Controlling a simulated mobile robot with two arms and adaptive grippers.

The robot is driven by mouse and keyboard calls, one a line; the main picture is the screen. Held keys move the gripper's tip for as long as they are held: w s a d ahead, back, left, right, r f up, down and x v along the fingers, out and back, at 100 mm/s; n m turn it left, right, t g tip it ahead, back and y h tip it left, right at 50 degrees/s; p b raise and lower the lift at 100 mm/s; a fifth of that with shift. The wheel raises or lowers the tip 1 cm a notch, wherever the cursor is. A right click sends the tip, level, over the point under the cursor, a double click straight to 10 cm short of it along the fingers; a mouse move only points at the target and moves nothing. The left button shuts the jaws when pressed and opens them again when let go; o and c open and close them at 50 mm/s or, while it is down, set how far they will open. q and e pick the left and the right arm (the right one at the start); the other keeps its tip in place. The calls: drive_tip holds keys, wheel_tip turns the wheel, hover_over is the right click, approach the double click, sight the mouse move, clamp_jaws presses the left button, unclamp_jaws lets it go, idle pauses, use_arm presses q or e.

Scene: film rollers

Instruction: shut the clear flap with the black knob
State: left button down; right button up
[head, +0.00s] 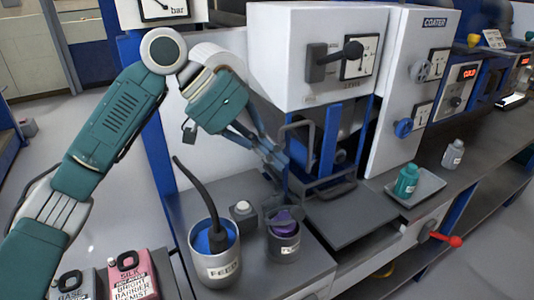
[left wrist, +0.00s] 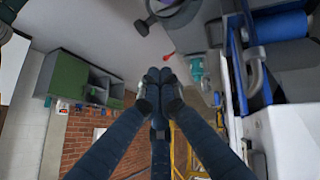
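The clear flap cannot be made out for sure. The white machine box (head: 312,60) has a blue-framed opening (head: 330,140) below it, with a dark looped handle at its left side. My left gripper (head: 277,158) is at the left side of the opening, close to the looped handle. In the left wrist view its fingertips (left wrist: 160,76) are together with nothing seen between them. The looped handle (left wrist: 257,70) shows right of the fingers there. My right gripper is out of view.
A FEED pot (head: 214,268) with a black hose and a smaller pot (head: 284,246) with purple contents stand below my left gripper. A teal bottle (head: 406,182) stands on a tray (head: 430,183) to the right. A red-knobbed lever (head: 440,238) sticks out at the front.

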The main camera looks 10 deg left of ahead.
sight(300, 212)
use_arm(q)
drive_tip(key=x, duration=0.5)
drive_tip(key=shift+s+d+f, duration=0.1)
drive_tip(key=shift+d+f, duration=0.15)
drive_tip(key=shift+d, duration=0.05)
drive_tip(key=shift+s+f, duration=0.2)
drive_tip(key=shift+f, duration=0.4)
drive_tip(key=shift+s+f, duration=0.2)
drive_tip(key=shift+f, duration=0.35)
drive_tip(key=shift+s+f, duration=0.3)
drive_tip(key=shift+f, duration=0.3)
drive_tip(key=shift+s+p, duration=0.1)
drive_tip(key=shift+p, duration=0.2)
drive_tip(key=shift+s+d+f+m+t+y+p, duration=0.25)
drive_tip(key=shift+s+d+f+t+y+p, duration=0.25)
drive_tip(key=shift+s+f+p, duration=0.15)
drive_tip(key=shift+s+d+f+m+t+y+p, duration=0.25)
drive_tip(key=shift+s+d+f+t+y+p, duration=0.15)
drive_tip(key=shift+s+d+f+t+p, duration=0.25)
drive_tip(key=shift+s+d+f+p, duration=0.15)
drive_tip(key=shift+s+f+p, duration=0.15)
drive_tip(key=shift+f, duration=0.25)
drive_tip(key=shift+s+d+f+p, duration=0.15)
drive_tip(key=shift+s+f+p, duration=0.1)
drive_tip(key=shift+f, duration=0.3)
drive_tip(key=shift+s+d+f+p, duration=0.15)
drive_tip(key=shift+s+f+p, duration=0.15)
drive_tip(key=shift+f, duration=0.25)
